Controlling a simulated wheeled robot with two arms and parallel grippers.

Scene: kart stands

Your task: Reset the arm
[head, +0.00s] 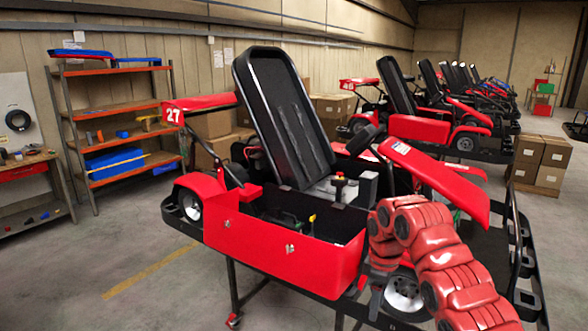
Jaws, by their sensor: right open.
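My right arm, red and jointed, comes in from the lower right and bends over in front of the kart's near side. Its gripper (369,292) points down beside the front end of the red side box (285,248) and near a wheel (404,294). The jaws are open, and I see nothing held between them. I cannot tell whether the gripper touches the kart. My left arm and gripper are not in view. The red kart (222,208) numbered 27 sits on a wheeled stand, with its black seat (285,115) upright and tilted back.
The open side box holds small green and yellow-handled items. An orange shelf rack (115,108) and a workbench (35,162) stand at the left. More karts (418,128) line up behind, and cardboard boxes (552,160) are stacked at the right. The floor at the lower left is clear.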

